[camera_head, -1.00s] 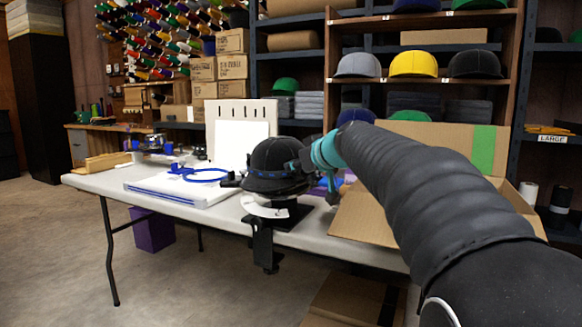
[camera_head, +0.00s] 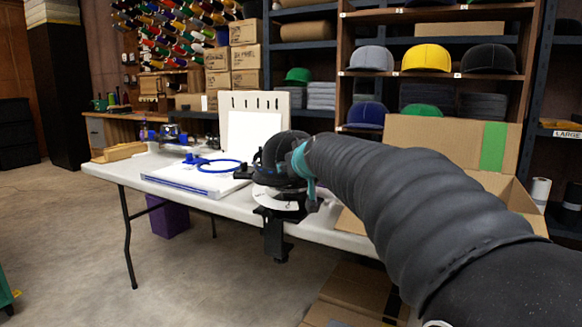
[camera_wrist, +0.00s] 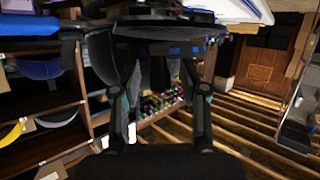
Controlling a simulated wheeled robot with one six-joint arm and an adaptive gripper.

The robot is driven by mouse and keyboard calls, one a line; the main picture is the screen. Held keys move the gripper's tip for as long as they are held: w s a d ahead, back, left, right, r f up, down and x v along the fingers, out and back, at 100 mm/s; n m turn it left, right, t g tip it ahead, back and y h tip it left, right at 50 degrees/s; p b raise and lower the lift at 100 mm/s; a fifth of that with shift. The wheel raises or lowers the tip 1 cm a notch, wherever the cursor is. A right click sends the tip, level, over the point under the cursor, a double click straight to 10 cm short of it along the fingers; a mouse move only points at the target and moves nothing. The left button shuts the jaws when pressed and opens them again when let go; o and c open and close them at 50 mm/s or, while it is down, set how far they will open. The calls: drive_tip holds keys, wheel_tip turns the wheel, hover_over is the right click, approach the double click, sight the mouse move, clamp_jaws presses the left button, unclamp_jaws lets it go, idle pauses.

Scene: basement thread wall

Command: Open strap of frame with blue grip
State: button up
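A dark cap (camera_head: 270,158) sits on a round white-and-black stand (camera_head: 275,196) at the table's front edge. It shows large and upside down in the wrist view (camera_wrist: 110,58), with a dark band around it carrying small blue marks. A blue bar (camera_wrist: 28,27), which looks like the grip, juts from the upper left there; it is hidden in the head view. My gripper (camera_wrist: 163,92) is open, its two fingers apart on either side of a dark hanging piece. I cannot tell whether they touch it. In the head view my gripper (camera_head: 303,172) is at the cap's right side.
The white table (camera_head: 325,222) also holds a flat white board, a blue hoop (camera_head: 218,165) and an upright white panel (camera_head: 255,130). An open cardboard box (camera_head: 455,145) stands right of the cap, behind my arm. Shelves with caps line the back. The floor at left is clear.

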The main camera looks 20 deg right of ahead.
drive_tip(key=v, duration=1.2)
